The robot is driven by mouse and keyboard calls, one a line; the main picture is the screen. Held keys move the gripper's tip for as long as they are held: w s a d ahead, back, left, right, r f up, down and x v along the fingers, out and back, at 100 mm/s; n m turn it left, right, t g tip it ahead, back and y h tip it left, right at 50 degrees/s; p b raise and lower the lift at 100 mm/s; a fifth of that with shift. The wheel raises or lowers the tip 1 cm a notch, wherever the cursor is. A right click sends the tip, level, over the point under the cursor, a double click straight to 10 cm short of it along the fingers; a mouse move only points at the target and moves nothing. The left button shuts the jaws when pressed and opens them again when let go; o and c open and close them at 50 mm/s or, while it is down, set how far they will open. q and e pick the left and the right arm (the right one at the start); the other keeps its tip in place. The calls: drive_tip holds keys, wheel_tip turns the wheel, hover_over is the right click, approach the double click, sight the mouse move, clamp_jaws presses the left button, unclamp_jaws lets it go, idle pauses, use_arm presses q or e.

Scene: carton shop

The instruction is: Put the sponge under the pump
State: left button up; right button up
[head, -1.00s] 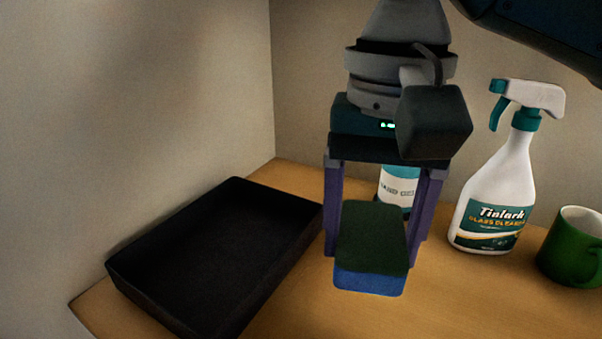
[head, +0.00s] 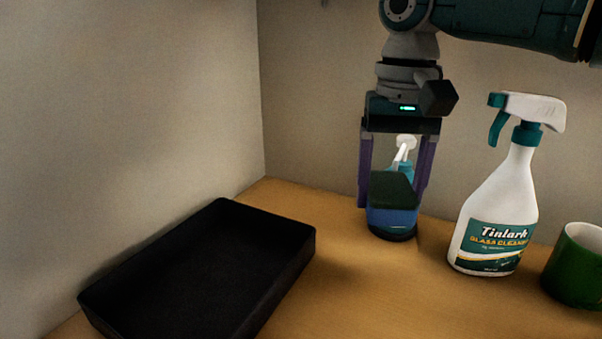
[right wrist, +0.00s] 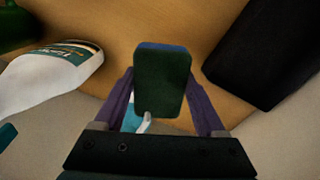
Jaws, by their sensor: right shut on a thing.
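The sponge (head: 393,190) has a dark green top and a blue lower layer. My right gripper (head: 391,204) is shut on it, a purple finger on each side. The pump bottle (head: 404,145), white-headed with a teal collar, stands behind the sponge; its body is mostly hidden. A dark rounded edge shows just below the sponge; I cannot tell whether it is the bottle's base or a shadow. In the right wrist view the sponge (right wrist: 162,80) sits between the fingers, and part of the pump bottle (right wrist: 144,122) shows beyond it. My left gripper is not in view.
A black open tray (head: 291,223) lies at the left, near the wall. A white glass-cleaner spray bottle (head: 503,205) stands right of my gripper, with a green mug (head: 577,272) at the right edge. The wooden counter (head: 370,290) in front is clear.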

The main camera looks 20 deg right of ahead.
sight(395, 178)
drive_tip(key=shift+w+d+f+b, duration=0.1)
drive_tip(key=shift+w+d+b, duration=0.25)
drive_tip(key=shift+w+d, duration=0.65)
drive_tip(key=shift+d, duration=0.15)
drive_tip(key=shift+f, duration=0.55)
drive_tip(key=o, duration=1.2)
drive_tip(key=shift+o, duration=0.2)
drive_tip(key=shift+r, duration=0.1)
wheel_tip(395, 178, up, 8)
drive_tip(key=shift+r, duration=0.2)
